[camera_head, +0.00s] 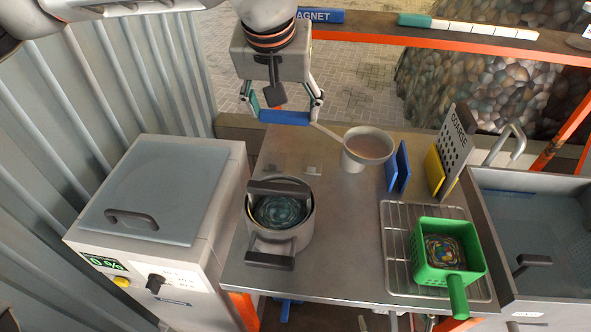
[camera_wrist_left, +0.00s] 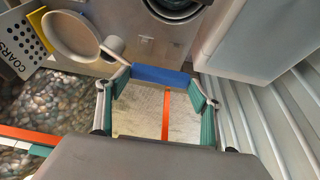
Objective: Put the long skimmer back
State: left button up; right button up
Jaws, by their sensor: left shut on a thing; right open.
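My left gripper (camera_head: 291,104) is shut on the blue handle (camera_head: 285,117) of the long skimmer, near the far edge of the metal table. The handle spans between the fingertips and also shows in the left wrist view (camera_wrist_left: 160,75). A thin pale shaft runs from it towards a round, tan-lined bowl (camera_head: 367,147), which also shows in the left wrist view (camera_wrist_left: 72,35). I cannot tell whether the bowl touches the table. My right gripper is not in view.
A green basket (camera_head: 422,268) sits on a wire rack at right. A perforated "COARSE" plate (camera_head: 456,140) stands behind. A magnet bar (camera_head: 322,16) lies along the back rail. A grey box (camera_head: 150,190) is at left.

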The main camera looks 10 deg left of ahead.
pick_arm(q)
notch_tip(320, 180, down, 16)
jog(key=shift+w+r, duration=0.1)
jog(key=shift+w, duration=0.05)
dwell(0.3)
jog(key=shift+f, duration=0.2)
jog(key=o, duration=2.1)
jog(key=v, duration=1.2)
jog(key=shift+r, duration=0.2)
